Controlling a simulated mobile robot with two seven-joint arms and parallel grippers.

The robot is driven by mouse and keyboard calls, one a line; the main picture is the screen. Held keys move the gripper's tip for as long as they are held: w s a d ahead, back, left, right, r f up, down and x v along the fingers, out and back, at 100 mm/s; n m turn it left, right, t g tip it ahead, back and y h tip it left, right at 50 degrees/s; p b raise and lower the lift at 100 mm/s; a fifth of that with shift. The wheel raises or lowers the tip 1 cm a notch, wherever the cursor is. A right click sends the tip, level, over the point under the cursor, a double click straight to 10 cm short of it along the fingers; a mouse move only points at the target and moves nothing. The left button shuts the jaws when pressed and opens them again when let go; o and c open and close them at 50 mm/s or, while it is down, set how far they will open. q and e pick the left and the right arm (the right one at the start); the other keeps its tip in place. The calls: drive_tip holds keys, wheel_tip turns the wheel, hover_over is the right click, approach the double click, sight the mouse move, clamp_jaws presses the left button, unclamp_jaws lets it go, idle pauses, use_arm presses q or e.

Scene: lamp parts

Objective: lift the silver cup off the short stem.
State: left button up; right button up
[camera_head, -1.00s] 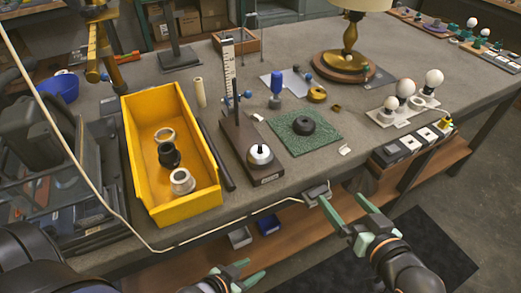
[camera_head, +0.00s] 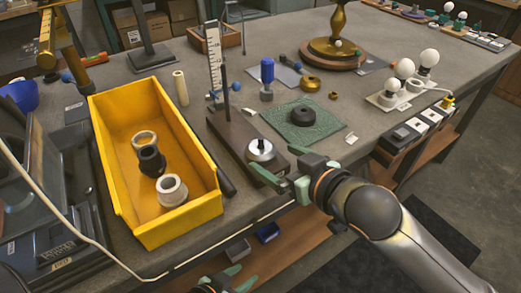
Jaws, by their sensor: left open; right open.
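The silver cup (camera_head: 260,149) is a small shiny dome with a dark top, at the front end of a dark brown base (camera_head: 232,133). The short stem is hidden by the cup. A tall thin rod (camera_head: 226,92) rises from the base behind the cup. My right gripper (camera_head: 276,165) is open and empty, just right and in front of the cup. I cannot tell whether a finger touches the cup or base. My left gripper (camera_head: 225,277) is open and empty, low at the bottom edge, partly cut off.
A yellow bin (camera_head: 110,178) with several ring-shaped parts stands left of the base. A dark ring (camera_head: 303,116) lies on a green mat (camera_head: 325,128) to the right. A ruler (camera_head: 213,55) stands behind. White bulbs (camera_head: 405,68) stand at the right. A pale cable (camera_head: 85,238) crosses the front.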

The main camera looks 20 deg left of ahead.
sight(265, 151)
drive_tip(key=shift+r+b+x, duration=0.1)
drive_tip(key=shift+b+x, duration=0.2)
drive_tip(key=shift+x, duration=1.15)
drive_tip(key=shift+r+b+x, duration=0.15)
drive_tip(key=shift+b+x, duration=0.1)
drive_tip(key=shift+x, duration=1.2)
drive_tip(key=shift+a, duration=0.15)
drive_tip(key=c, duration=1.2)
drive_tip(key=shift+o, duration=0.2)
